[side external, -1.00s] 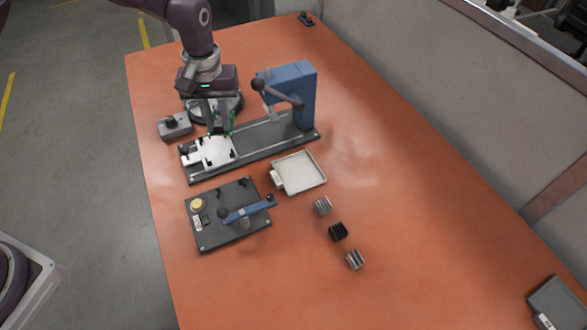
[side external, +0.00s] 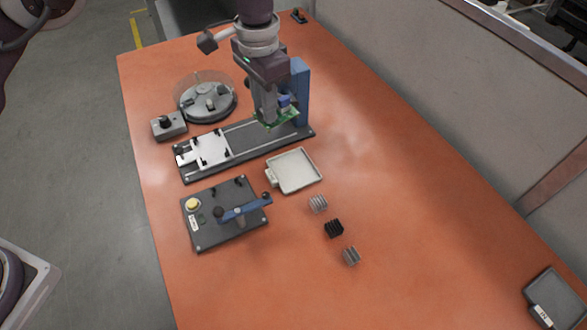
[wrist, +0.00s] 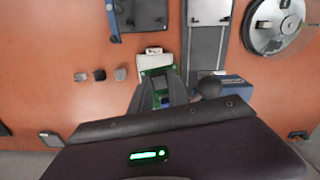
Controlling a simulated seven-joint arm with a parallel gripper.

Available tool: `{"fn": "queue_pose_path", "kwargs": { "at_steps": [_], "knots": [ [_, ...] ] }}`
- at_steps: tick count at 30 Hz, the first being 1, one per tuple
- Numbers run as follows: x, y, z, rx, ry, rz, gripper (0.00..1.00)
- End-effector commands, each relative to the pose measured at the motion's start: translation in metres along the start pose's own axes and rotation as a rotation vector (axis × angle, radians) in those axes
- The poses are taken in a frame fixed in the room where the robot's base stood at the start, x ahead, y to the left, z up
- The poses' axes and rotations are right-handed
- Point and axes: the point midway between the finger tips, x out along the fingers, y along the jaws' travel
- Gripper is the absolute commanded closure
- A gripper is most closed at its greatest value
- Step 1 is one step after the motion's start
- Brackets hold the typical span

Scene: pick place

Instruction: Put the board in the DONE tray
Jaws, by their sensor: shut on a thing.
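The green board (side external: 284,120) is in my gripper (side external: 270,114), which is shut on it and holds it above the right end of the long grey rail fixture, in front of the blue press. In the wrist view the board (wrist: 143,79) shows around my fingers (wrist: 160,98), which hide part of it. A pale, empty tray (side external: 295,172) with a small tab lies below and to the right of the board, apart from it. A dark grey tray (side external: 556,297) with a white label sits at the lower right corner. I cannot read which tray is marked DONE.
The blue press (side external: 301,92) stands close behind my gripper. The rail fixture (side external: 250,142) carries a white plate (side external: 211,149). A lever fixture (side external: 225,230), several small finned blocks (side external: 334,228) and a round turntable (side external: 206,99) stand nearby. The table's right half is mostly clear.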

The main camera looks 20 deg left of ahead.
Motion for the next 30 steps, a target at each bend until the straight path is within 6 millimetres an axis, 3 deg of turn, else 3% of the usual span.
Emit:
{"fn": "queue_pose_path", "kwargs": {
  "at_steps": [8, 11, 21, 30],
  "knots": [
    [-0.005, 0.018, -0.023, 0.143, 0.0, -0.001, 1.0],
    [0.002, 0.021, -0.026, 0.169, -0.004, -0.001, 1.0],
    [0.103, 0.022, -0.025, 0.17, -0.006, 0.0, 1.0],
    [0.147, 0.021, -0.025, 0.169, -0.004, -0.001, 1.0]
  ]
}}
